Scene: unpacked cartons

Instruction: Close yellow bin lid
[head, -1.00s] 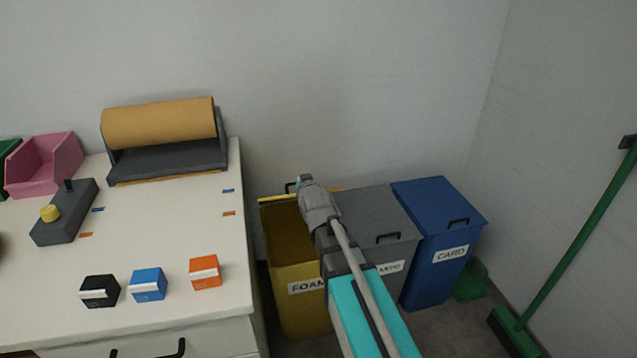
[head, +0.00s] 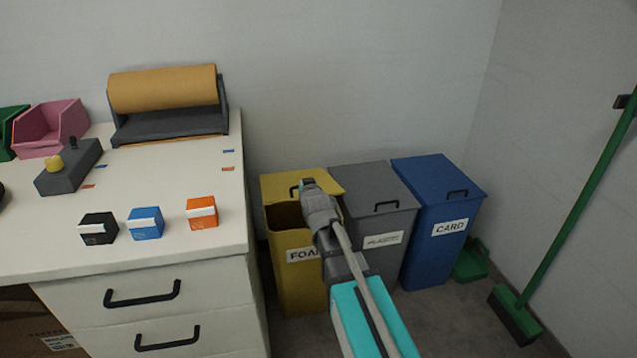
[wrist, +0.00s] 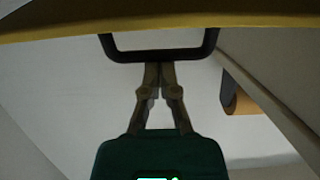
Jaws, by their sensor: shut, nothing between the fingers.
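The yellow bin (head: 300,275), labelled FOAM, stands on the floor beside the bench. Its yellow lid (head: 278,184) is partly lowered and tilted, with a dark opening showing below its front edge. The lid has a black handle, seen close in the wrist view (wrist: 108,47). My gripper (head: 306,184) is at the lid's handle, its forearm crossing in front of the bin's right side. In the wrist view my gripper (wrist: 158,68) has its fingertips together at the handle, holding nothing. Whether the tips touch the handle or lid, I cannot tell.
A grey bin (head: 370,190) and a blue bin (head: 430,180), both with lids down, stand to the right. A white bench (head: 170,260) with drawers is close on the left. A green broom (head: 575,230) leans at the right wall.

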